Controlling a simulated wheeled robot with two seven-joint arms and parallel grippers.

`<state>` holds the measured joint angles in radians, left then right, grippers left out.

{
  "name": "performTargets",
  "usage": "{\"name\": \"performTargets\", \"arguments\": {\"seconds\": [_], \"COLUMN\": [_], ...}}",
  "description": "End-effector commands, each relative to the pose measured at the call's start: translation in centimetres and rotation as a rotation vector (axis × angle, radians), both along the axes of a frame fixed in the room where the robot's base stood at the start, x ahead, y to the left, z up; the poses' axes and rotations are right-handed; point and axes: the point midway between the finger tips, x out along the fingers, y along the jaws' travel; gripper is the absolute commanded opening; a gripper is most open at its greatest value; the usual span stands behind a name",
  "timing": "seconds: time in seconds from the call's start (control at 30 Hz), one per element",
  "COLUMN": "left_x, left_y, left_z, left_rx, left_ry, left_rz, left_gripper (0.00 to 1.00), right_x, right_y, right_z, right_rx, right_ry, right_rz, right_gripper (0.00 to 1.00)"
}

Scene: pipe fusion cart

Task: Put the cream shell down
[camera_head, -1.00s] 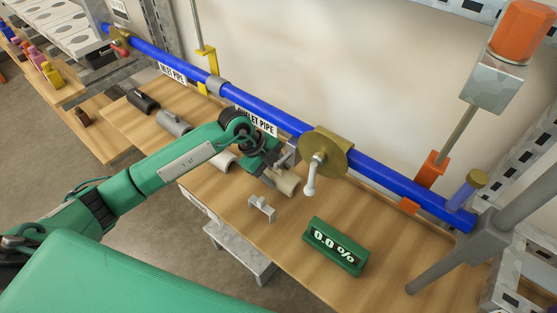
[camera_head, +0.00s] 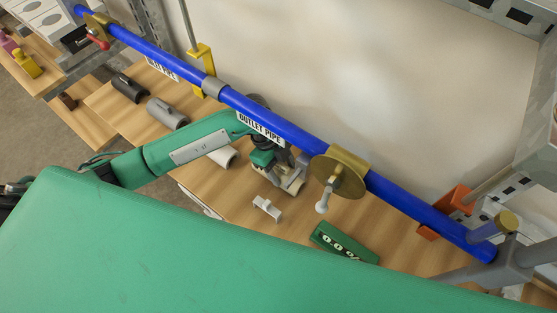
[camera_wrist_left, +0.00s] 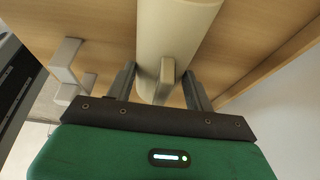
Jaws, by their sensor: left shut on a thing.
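The cream shell (camera_head: 297,187) is a short rounded piece low over the wooden bench, beside the bench's back edge. In the left wrist view the shell (camera_wrist_left: 178,35) fills the top middle, and its narrow tab (camera_wrist_left: 166,80) points back between the fingers. My left gripper (camera_head: 287,182) points down at the shell and is shut on it. The left wrist view shows the two fingers (camera_wrist_left: 158,84) on either side of the tab. I cannot tell whether the shell touches the bench. My right gripper is not in view.
A small grey bracket (camera_head: 267,208) and a green display (camera_head: 342,242) are close by. The blue pipe (camera_head: 275,117) with a brass clamp (camera_head: 340,173) runs above. A pale shell (camera_head: 222,157), grey shell (camera_head: 168,113) and dark shell (camera_head: 128,88) lie along the bench (camera_head: 215,190).

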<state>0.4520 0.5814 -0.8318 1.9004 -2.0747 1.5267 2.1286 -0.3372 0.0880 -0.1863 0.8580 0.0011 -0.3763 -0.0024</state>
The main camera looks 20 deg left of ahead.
Motion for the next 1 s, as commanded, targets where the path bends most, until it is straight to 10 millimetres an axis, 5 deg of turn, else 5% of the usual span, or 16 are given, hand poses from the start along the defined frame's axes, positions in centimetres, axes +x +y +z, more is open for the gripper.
{"name": "performTargets", "arguments": {"seconds": [0.3, 0.33, 0.43, 0.87, 1.0], "left_x": [0.0, 0.0, 0.0, 0.3, 1.1], "left_y": [0.0, 0.0, 0.0, 0.5, 3.3], "left_z": [-0.2, -0.1, -0.1, 1.1, 0.9], "left_rx": [0.000, 0.000, 0.000, -0.001, 0.004], "left_ry": [-0.001, -0.001, -0.001, -0.003, -0.001], "left_rz": [0.000, 0.000, 0.000, 0.002, 0.005], "left_gripper": [0.35, 0.59, 0.76, 0.76, 0.76], "right_x": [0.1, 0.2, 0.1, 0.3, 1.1], "right_y": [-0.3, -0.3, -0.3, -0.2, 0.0], "right_z": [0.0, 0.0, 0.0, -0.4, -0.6], "right_rx": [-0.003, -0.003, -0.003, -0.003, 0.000], "right_ry": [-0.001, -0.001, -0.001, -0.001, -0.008], "right_rz": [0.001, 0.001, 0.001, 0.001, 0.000], "right_gripper": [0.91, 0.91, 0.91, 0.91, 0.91]}}
